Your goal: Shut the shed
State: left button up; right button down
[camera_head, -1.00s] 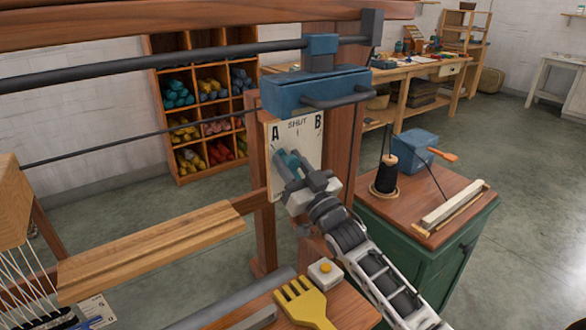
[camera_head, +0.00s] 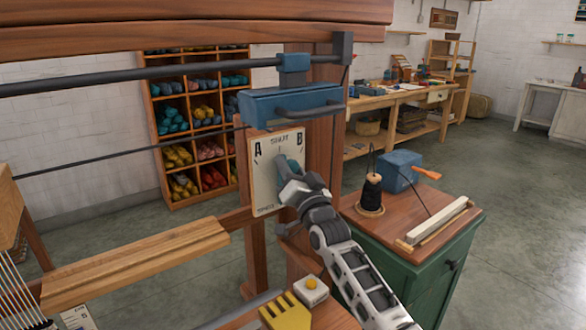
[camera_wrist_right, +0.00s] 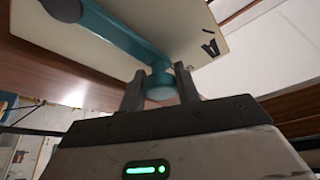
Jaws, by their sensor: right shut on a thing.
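A pale plate (camera_head: 264,187) on the loom post is marked A at left, SHUT at top middle and B at right. A teal lever (camera_head: 288,164) is mounted on it, partly hidden by my right gripper (camera_head: 291,182). In the right wrist view the teal lever (camera_wrist_right: 112,32) runs from its pivot to a round end between my fingers (camera_wrist_right: 160,88), which are shut on it. The plate (camera_wrist_right: 180,28) with the letter A is behind. I cannot tell exactly which mark the lever points to. My left gripper is out of view.
A blue box with a dark handle (camera_head: 292,103) sits just above the plate. A green cabinet (camera_head: 425,270) with a black spool (camera_head: 371,192) stands at right. A yellow comb (camera_head: 285,312) and a small box with a yellow button (camera_head: 311,289) lie below. Wool shelves (camera_head: 200,125) stand behind.

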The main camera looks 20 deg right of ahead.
dwell(0.3)
jog(key=c, duration=1.1)
grip_release()
jog(key=shift+o, duration=0.2)
jog(key=b+v, duration=0.1)
jog(key=v, duration=1.5)
jog(key=shift+b, duration=0.3)
jog(key=shift+f, duration=0.2)
jog(key=s+a+f+n+g, duration=0.2)
jog(key=s+f+g, duration=0.1)
jog(key=s+f, duration=0.4)
jog(key=s+a+f+n+g, duration=0.3)
jog(key=s+f+g, duration=0.1)
jog(key=s+f, duration=0.4)
jog(key=s+a+f+n+g+y, duration=0.1)
jog(key=s+a+f+n+g, duration=0.1)
jog(key=s+f, duration=0.6)
notch_tip(320, 180, down, 3)
jog(key=shift+a+f+n+g, duration=0.2)
jog(key=shift+a+n+g, duration=0.2)
jog(key=shift+a+g, duration=0.5)
